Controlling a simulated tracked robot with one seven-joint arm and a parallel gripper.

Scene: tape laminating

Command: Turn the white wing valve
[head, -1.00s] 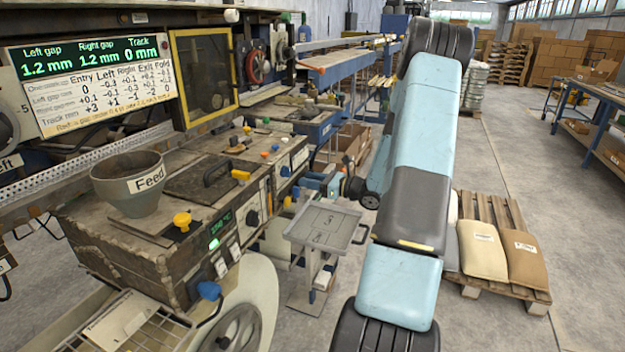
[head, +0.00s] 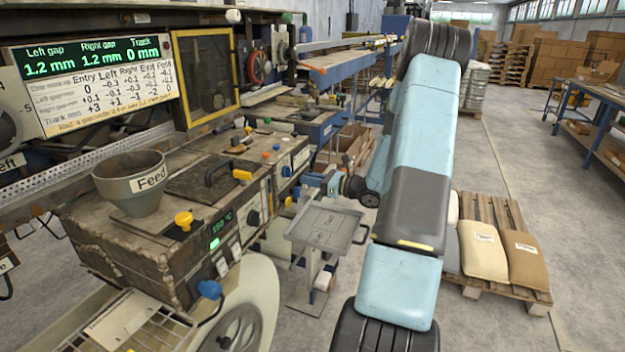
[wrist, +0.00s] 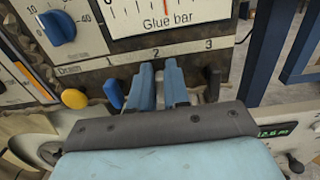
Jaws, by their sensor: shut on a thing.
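My gripper (wrist: 160,72) is in the middle of the wrist view, its two blue fingers reaching to the panel under the Glue bar dial, near the number 2. The fingers are closed on the white wing valve (wrist: 159,76), of which only a pale sliver shows between them; the fingers hide the rest. How far the valve is turned cannot be seen. In the head view my arm reaches down to the machine's far end, and my wrist hides the valve there.
A blue handle (wrist: 113,93) sits just left of my fingers, and a dark valve (wrist: 212,80) just right. A yellow knob (wrist: 74,98) and blue dial (wrist: 57,27) are further left. A grey tray cart (head: 326,228) stands below my wrist.

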